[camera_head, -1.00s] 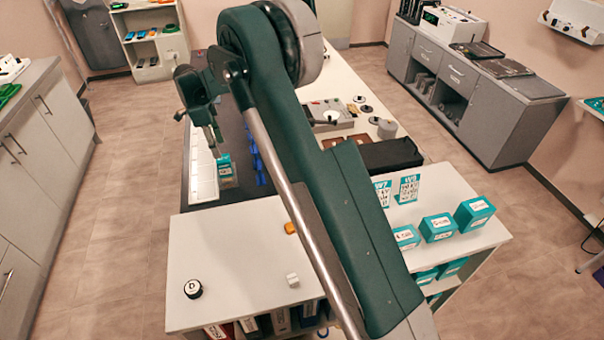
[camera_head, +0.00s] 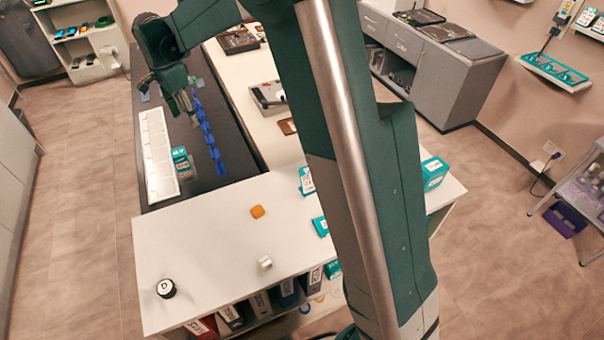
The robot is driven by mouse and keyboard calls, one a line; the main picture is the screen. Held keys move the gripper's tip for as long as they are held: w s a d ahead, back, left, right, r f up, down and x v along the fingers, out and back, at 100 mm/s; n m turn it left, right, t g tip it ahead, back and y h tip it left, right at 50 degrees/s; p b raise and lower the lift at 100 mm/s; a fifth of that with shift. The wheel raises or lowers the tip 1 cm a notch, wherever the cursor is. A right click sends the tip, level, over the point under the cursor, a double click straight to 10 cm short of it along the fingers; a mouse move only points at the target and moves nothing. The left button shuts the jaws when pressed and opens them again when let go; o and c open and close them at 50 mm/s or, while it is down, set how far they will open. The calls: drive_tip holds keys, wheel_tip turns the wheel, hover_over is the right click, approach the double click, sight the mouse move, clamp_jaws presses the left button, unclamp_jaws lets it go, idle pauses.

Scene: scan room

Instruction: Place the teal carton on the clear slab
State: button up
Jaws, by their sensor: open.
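A small teal carton (camera_head: 180,158) with a pale label stands on the dark counter (camera_head: 165,210), close to the right side of a long white tray. Its lower part looks pale brown; I cannot tell what that part is. My gripper (camera_head: 188,114) is open, above and behind this carton, with a visible gap between them. I see nothing held in it. I cannot make out the clear slab for certain.
The white compartmented tray (camera_head: 157,150) lies along the counter's left side.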

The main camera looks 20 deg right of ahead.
drive_tip(key=s+d+r+n+t, duration=0.1)
drive_tip(key=s+d+r+n, duration=0.1)
drive_tip(key=s+d+r, duration=0.35)
drive_tip(key=s+d+r+n+t, duration=0.1)
drive_tip(key=s+d+r+n, duration=0.15)
drive_tip(key=s, duration=0.65)
drive_tip(key=s+d+r+n+t, duration=0.1)
drive_tip(key=s+d+r+n, duration=0.1)
drive_tip(key=s+d+r, duration=0.4)
drive_tip(key=s+d+f+n+t, duration=0.1)
drive_tip(key=s+d+f+n, duration=0.1)
drive_tip(key=s, duration=0.6)
drive_tip(key=s+d+f+n+t, duration=0.1)
drive_tip(key=s+d+f+n, duration=0.1)
drive_tip(key=s, duration=0.6)
drive_tip(key=s+d+f+n, duration=0.3)
drive_tip(key=s+f, duration=0.1)
drive_tip(key=s, duration=0.4)
drive_tip(key=shift+s+f+t+y, duration=0.2)
drive_tip(key=shift+t+y, duration=0.1)
drive_tip(key=shift+t, duration=0.1)
